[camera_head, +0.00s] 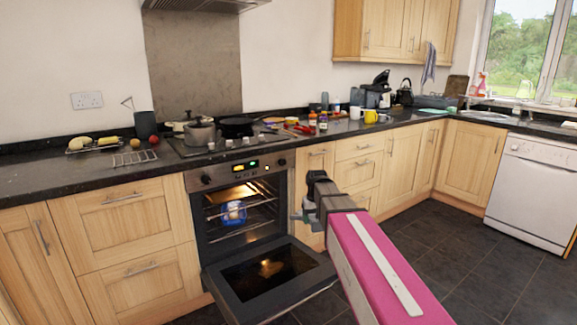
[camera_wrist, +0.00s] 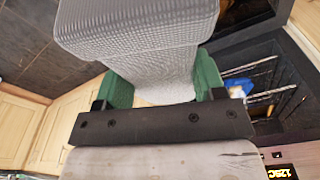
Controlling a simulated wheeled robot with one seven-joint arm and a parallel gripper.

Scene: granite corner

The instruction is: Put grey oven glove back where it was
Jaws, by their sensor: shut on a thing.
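The grey oven glove (camera_wrist: 140,32) fills the upper middle of the wrist view, a ribbed grey cloth. My gripper (camera_wrist: 163,85) is shut on it, with a green finger on either side of its narrower part. In the head view my gripper (camera_head: 304,205) is just right of the open oven, in front of the drawers. The glove cannot be made out there; my arm hides that area.
The oven (camera_head: 196,181) stands open with its door (camera_head: 232,303) folded down into the room. A blue-wrapped item (camera_head: 233,213) is on its rack. The worktop (camera_head: 60,176) carries pans, bottles and mugs. A greyish cloth (camera_head: 429,62) hangs by the wall cupboard. The floor at right is clear.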

